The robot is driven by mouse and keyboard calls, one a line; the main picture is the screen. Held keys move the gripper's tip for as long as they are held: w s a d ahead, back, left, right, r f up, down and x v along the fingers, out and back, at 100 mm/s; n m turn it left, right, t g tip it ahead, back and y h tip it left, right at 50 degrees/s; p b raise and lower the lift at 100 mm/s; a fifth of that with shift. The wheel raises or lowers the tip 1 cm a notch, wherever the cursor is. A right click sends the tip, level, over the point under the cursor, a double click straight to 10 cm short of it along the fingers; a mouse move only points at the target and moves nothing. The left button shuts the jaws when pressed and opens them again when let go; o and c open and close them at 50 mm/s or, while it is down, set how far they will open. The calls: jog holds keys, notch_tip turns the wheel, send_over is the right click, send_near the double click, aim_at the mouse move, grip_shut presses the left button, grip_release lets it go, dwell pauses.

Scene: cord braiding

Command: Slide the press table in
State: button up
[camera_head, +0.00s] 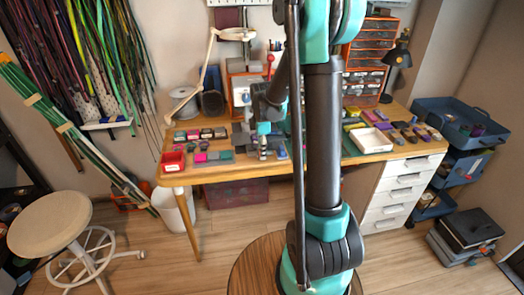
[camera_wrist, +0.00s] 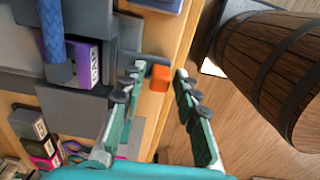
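In the wrist view, my gripper (camera_wrist: 157,82) is open, with its two green fingers on either side of a small orange block (camera_wrist: 160,77). Gaps show between the block and both fingers. The block sits at the edge of grey flat parts (camera_wrist: 75,105), which appear to be the press table.
The wooden desk (camera_head: 225,174) carries small boxes, a red bin (camera_head: 172,161) and a white tray (camera_head: 370,140). A wooden barrel-like form (camera_wrist: 270,65) fills the right of the wrist view. A stool (camera_head: 48,222) stands at left; floor is open before the desk.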

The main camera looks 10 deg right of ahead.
grip_shut()
jog(key=w, duration=0.8)
jog(key=shift+w, duration=0.4)
jog(key=shift+o, duration=1.7)
grip_release()
notch_tip(320, 180, up, 12)
